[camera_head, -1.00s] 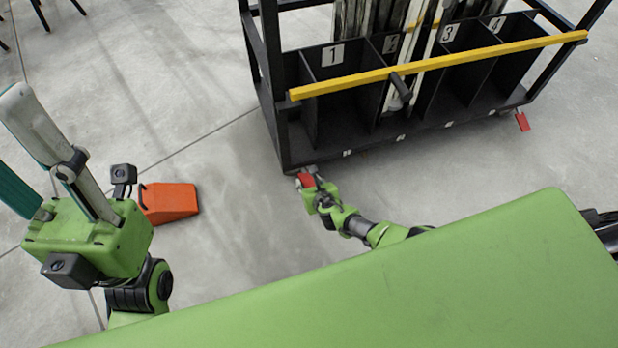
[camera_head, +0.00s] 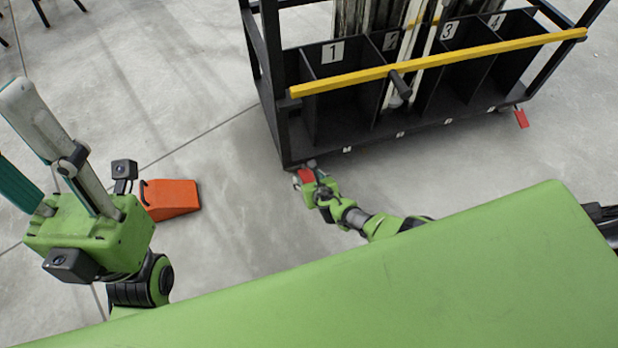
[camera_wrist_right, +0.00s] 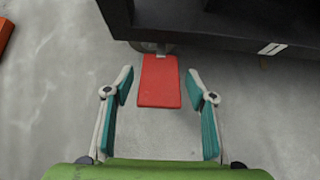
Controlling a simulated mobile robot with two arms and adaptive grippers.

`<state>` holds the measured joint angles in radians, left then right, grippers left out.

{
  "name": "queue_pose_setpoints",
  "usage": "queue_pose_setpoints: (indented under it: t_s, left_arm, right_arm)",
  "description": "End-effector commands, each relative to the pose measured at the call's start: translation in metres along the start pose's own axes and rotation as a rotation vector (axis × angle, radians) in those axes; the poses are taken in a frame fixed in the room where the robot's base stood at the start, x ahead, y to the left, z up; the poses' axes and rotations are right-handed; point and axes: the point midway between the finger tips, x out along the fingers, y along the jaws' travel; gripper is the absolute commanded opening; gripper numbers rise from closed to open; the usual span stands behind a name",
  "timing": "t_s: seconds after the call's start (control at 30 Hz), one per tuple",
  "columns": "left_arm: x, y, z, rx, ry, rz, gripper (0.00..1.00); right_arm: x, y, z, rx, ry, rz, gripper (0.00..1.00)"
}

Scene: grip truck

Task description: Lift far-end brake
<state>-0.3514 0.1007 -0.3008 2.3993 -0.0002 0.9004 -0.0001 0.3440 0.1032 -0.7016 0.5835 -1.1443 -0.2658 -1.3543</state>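A flat red brake pedal (camera_wrist_right: 159,82) sticks out from under the black cart (camera_head: 330,142) at its left corner. In the right wrist view my right gripper (camera_wrist_right: 160,84) is open, with one finger on each side of the pedal and gaps to both. In the head view the right gripper (camera_head: 303,179) is low at that corner, partly covering the pedal. A second red brake pedal (camera_head: 521,118) shows at the cart's right end. My left gripper (camera_head: 10,120) is raised at the left, open and empty, its tips partly out of frame.
The cart has a yellow bar (camera_head: 440,62) with a dark knob and numbered bins holding long pale pieces. An orange wedge (camera_head: 172,200) lies on the floor near my left gripper. The concrete floor (camera_head: 240,185) between wedge and cart is clear.

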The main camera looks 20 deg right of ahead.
Motion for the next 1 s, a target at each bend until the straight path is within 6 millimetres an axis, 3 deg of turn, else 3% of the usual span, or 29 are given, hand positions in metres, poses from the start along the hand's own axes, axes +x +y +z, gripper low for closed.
queue_pose_setpoints:
  t_s: [0.37, 1.0]
  left_arm:
    - [0.001, 0.0, -0.001, 0.001, 0.003, -0.001, 0.4]
    - [0.0, 0.0, 0.0, 0.001, 0.002, 0.0, 0.4]
  right_arm:
    - [-0.011, 0.0, -0.002, 0.006, -0.003, -0.002, 0.51]
    - [-0.07, -0.001, 0.0, -0.001, -0.001, -0.001, 0.51]
